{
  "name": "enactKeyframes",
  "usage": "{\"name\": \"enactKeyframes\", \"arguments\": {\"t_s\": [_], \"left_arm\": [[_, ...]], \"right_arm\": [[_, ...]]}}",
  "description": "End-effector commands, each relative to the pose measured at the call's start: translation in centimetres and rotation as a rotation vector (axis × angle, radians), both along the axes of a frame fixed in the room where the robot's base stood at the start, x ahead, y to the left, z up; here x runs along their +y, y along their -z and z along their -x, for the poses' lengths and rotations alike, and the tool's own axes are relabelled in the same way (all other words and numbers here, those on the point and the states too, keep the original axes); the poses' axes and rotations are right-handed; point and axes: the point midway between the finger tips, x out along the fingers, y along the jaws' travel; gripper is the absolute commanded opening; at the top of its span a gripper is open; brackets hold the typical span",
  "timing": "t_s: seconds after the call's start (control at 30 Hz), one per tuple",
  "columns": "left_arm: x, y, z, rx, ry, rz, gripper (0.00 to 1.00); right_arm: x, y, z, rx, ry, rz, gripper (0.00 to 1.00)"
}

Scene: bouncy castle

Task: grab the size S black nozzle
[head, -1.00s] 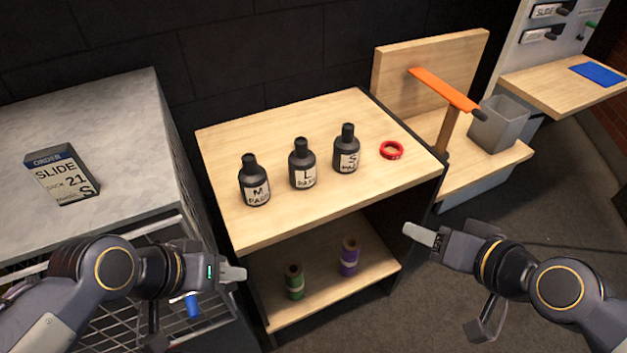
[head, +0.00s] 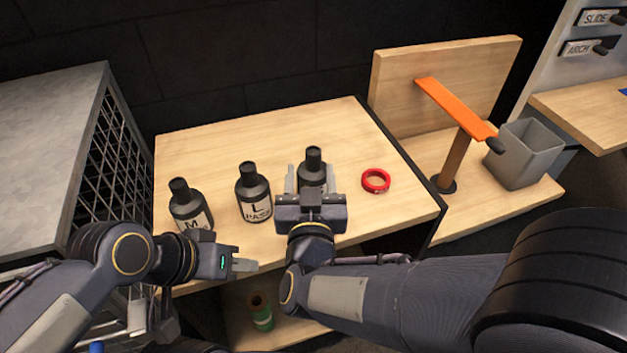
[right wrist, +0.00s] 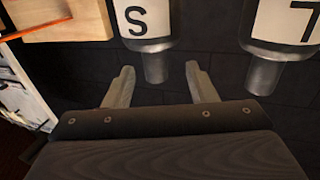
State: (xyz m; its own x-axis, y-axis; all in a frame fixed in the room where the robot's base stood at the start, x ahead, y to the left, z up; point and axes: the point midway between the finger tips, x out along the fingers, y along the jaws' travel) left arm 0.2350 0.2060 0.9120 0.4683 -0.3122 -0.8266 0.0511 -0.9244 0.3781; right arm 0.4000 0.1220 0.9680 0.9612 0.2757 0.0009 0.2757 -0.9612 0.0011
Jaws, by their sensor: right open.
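The size S black nozzle (head: 314,163) is the rightmost of three black bottle-shaped nozzles on the wooden table, upright. My right gripper (head: 312,181) is open in front of it in the head view, its fingers on either side of the nozzle and hiding the label and lower part. The L nozzle (head: 252,190) and M nozzle (head: 188,205) stand to the left. My left gripper (head: 244,264) is near the table's front edge; its opening is unclear.
A red ring (head: 376,181) lies on the table right of the S nozzle. A green roll (head: 262,318) stands on the lower shelf. To the right are an orange bar (head: 452,106) on a post and a grey bin (head: 525,153). The table's back left is clear.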

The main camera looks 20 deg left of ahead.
Motion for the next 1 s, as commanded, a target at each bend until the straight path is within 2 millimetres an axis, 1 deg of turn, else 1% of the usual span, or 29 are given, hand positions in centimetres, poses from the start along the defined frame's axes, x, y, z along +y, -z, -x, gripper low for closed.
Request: {"name": "enactKeyframes", "arguments": {"t_s": [0.13,0.3,0.4,0.57,0.67,0.9,0.97,1.0], "left_arm": [[0.0,0.2,0.0,0.0,0.0,0.0,0.36],[0.0,0.1,0.0,0.0,0.0,0.0,0.36],[0.0,0.1,0.0,0.0,0.0,0.0,0.36],[0.0,0.1,0.0,0.0,0.0,0.0,0.36],[0.0,0.1,0.0,0.0,0.0,0.0,0.36],[0.0,0.1,0.0,0.0,0.0,0.0,0.36],[0.0,0.1,0.0,0.0,0.0,0.0,0.36],[0.0,0.1,0.0,0.0,0.0,0.0,0.36]], "right_arm": [[0.0,0.1,-2.4,0.0,0.004,0.0,0.51],[0.6,0.0,-4.3,0.0,0.0,0.0,0.51],[0.7,0.0,-4.7,0.001,0.0,-0.001,0.51],[0.7,0.0,-4.6,0.001,-0.001,-0.001,0.51],[0.7,0.0,-4.6,0.001,-0.001,-0.001,0.41],[0.7,0.0,-4.6,0.001,-0.001,-0.001,0.1],[0.7,0.0,-4.6,0.001,-0.001,-0.001,0.02],[0.7,0.0,-4.6,0.001,-0.001,-0.001,0.0]]}}
